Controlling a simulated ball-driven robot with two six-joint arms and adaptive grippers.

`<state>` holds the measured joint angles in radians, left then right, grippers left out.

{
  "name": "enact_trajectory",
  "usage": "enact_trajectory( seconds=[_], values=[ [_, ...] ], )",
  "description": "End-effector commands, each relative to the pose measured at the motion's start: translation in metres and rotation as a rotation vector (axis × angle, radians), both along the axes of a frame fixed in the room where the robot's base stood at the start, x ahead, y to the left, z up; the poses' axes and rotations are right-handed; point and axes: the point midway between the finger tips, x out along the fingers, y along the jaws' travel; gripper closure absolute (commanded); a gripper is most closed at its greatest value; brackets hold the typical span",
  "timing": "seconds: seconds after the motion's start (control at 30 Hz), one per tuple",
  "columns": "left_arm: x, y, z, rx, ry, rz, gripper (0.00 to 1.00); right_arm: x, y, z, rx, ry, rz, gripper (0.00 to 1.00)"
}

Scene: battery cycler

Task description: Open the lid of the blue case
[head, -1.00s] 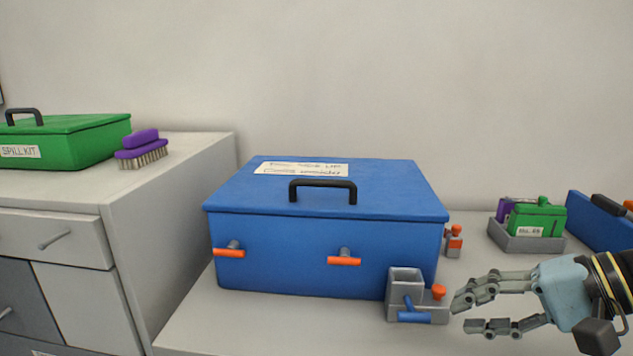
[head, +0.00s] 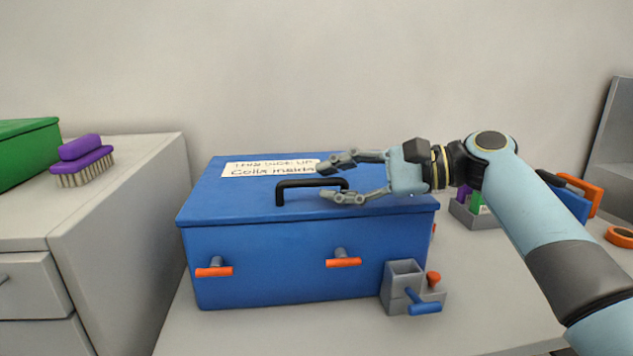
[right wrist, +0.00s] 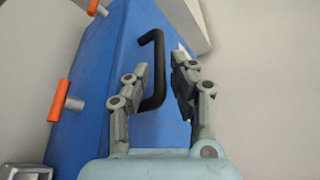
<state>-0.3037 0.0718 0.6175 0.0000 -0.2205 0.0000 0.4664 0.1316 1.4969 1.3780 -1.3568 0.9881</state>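The blue case (head: 290,265) stands on the bench with its lid (head: 225,198) shut. A black handle (head: 283,195) rises from the lid, beside a white label (head: 262,167). Two orange-tipped latches, left (head: 214,268) and right (head: 343,259), are on the front face. My right gripper (head: 322,180) is open over the lid, at the right end of the handle. In the right wrist view the handle (right wrist: 158,70) shows between the spread fingers; I cannot tell whether they touch it. My left gripper is not in view.
A small grey holder (head: 402,285) with a blue lever stands against the case's front right. A purple brush (head: 84,165) and a green case (head: 25,150) sit on the left cabinet (head: 120,215). A tray (head: 475,218) and orange items stand at the right.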

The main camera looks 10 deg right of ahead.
Motion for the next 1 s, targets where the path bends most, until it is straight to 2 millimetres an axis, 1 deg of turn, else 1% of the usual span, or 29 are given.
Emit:
enact_trajectory(
  seconds=[0.03,0.2,0.53,0.7,1.0],
  values=[
    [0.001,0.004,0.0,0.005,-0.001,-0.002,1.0,0.003,0.008,-0.001,0.004,0.0,0.001,0.77],
    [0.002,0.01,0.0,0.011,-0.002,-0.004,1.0,0.008,0.023,-0.005,0.0,-0.001,0.0,0.77],
    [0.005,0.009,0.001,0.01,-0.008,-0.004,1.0,0.009,0.026,-0.006,-0.001,-0.001,-0.001,0.77],
    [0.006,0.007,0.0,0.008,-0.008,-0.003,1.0,0.009,0.026,-0.006,-0.001,-0.001,-0.001,0.99],
    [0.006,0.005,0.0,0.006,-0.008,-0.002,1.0,0.009,0.026,-0.006,-0.002,-0.001,0.0,1.0]
  ],
)
